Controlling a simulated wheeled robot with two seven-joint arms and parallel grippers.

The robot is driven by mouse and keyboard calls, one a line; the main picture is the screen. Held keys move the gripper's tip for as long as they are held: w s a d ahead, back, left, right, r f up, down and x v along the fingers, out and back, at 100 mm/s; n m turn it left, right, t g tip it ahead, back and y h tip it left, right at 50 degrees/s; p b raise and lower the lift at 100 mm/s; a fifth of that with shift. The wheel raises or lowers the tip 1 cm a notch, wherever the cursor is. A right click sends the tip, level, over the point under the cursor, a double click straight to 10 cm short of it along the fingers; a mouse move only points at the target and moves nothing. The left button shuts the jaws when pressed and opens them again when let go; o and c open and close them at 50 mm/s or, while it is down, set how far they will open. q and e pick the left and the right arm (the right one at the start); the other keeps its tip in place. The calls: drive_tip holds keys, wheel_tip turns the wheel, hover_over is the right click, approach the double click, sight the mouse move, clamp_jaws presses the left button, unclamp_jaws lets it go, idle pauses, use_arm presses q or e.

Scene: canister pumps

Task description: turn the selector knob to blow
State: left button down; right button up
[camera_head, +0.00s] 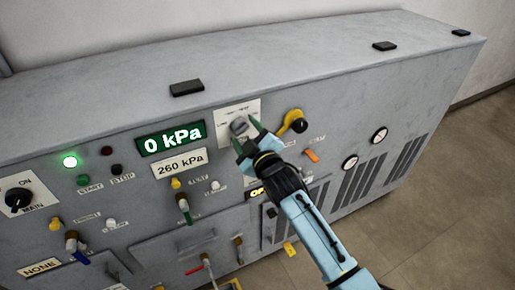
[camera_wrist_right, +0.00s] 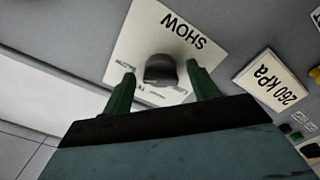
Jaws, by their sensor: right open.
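The selector knob (camera_head: 239,126) is a small grey knob on a white label plate (camera_head: 252,106) on the sloping face of the grey panel. In the right wrist view the dark rounded knob (camera_wrist_right: 160,68) sits on its white plate (camera_wrist_right: 150,35), where the large upside-down word SHOW reads. My right gripper (camera_head: 246,134) is open, its two green fingers pointing at the plate. In the wrist view its fingertips (camera_wrist_right: 160,75) stand on either side of the knob, with gaps visible; I see no grip. Which way the knob points is unclear. My left gripper is not in view.
A green display (camera_head: 171,139) reading 0 kPa and a 260 kPa label (camera_head: 180,162) are left of the knob. A yellow-ringed black knob (camera_head: 297,122) is close on the right. A MAIN switch (camera_head: 18,198) is far left.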

drive_tip(key=v, duration=1.2)
drive_tip(key=shift+s, duration=0.3)
drive_tip(key=s+d+f+m+g+h+b, duration=0.1)
drive_tip(key=s+d+f+m+g, duration=0.15)
drive_tip(key=f, duration=0.95)
drive_tip(key=s+d+f+m+g+h+b, duration=0.1)
drive_tip(key=s+d+f+g+h, duration=0.2)
drive_tip(key=f, duration=0.9)
drive_tip(key=s+d+f+m+g+b, duration=0.1)
drive_tip(key=s+d+f+m+g, duration=0.2)
drive_tip(key=f, duration=0.9)
drive_tip(key=s+d+f+m+g+h+b, duration=0.1)
drive_tip(key=s+d+f, duration=0.2)
drive_tip(key=s+f, duration=0.55)
drive_tip(key=s+d+f+m+g+h+b, duration=0.15)
drive_tip(key=s+d+f, duration=0.25)
drive_tip(key=s+f, duration=0.4)
drive_tip(key=s+d+f+m+g, duration=0.1)
drive_tip(key=s+d+f+g, duration=0.1)
drive_tip(key=s, duration=0.7)
drive_tip(key=s+d+f+m+g, duration=0.1)
drive_tip(key=s+f, duration=0.3)
drive_tip(key=s, duration=0.6)
drive_tip(key=shift+s+d+g+b, duration=0.3)
drive_tip(key=shift+d+g, duration=0.25)
drive_tip(key=shift+g, duration=0.25)
